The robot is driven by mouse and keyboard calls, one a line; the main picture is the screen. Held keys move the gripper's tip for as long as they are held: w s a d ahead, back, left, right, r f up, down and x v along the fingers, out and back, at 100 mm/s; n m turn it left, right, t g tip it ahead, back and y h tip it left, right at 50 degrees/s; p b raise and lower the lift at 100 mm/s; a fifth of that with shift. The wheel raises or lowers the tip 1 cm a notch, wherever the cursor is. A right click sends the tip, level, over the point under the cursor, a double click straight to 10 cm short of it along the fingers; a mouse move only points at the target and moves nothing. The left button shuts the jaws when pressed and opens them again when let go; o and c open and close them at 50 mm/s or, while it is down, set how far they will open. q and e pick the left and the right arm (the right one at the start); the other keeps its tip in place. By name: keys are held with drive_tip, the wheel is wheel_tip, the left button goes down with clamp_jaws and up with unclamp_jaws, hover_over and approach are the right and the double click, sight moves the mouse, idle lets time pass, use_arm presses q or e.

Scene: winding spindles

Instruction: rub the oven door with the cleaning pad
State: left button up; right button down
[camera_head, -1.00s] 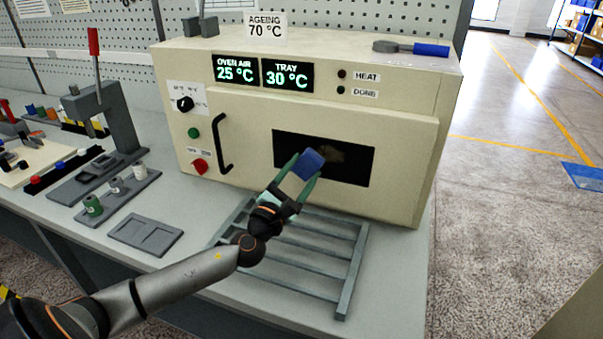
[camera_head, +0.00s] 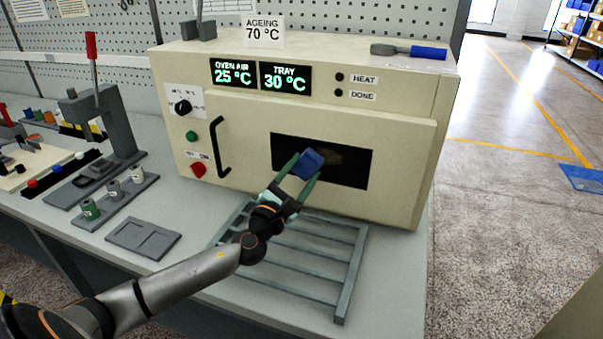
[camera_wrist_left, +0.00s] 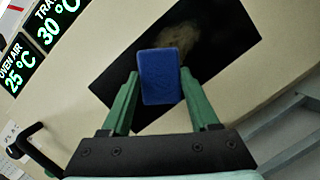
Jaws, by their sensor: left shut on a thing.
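The cream oven stands on the bench, and its closed door (camera_head: 245,130) has a dark window (camera_head: 348,167) and a black handle (camera_head: 221,147) at the left. My left gripper (camera_head: 299,168) is shut on the blue cleaning pad (camera_head: 308,160), in front of the window's left part. The left wrist view also shows the pad (camera_wrist_left: 160,77) between the green fingers, over the dark window. A brownish smudge (camera_wrist_left: 180,38) shows on the window just beyond the pad. I cannot tell whether the pad touches the glass. My right gripper is not in view.
A grey slatted rack (camera_head: 343,285) lies on the bench below the door, under my left arm. A blue-handled tool (camera_head: 428,53) lies on the oven top. A lever press (camera_head: 105,110), a spool holder (camera_head: 118,203) and a shallow grey tray (camera_head: 142,238) stand to the left.

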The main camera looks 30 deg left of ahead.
use_arm(q)
drive_tip(key=shift+w, duration=0.25)
drive_tip(key=shift+w+d+r+p, duration=0.1)
drive_tip(key=shift+w+d+p, duration=0.1)
drive_tip(key=shift+d+p, duration=0.6)
drive_tip(key=shift+w+d, duration=0.15)
drive_tip(key=shift+d, duration=1)
drive_tip(key=shift+w+d+p, duration=0.25)
drive_tip(key=shift+w+d, duration=0.05)
drive_tip(key=shift+d, duration=0.65)
drive_tip(key=shift+w+d+p, duration=0.25)
drive_tip(key=shift+w+d, duration=0.05)
drive_tip(key=shift+d, duration=0.6)
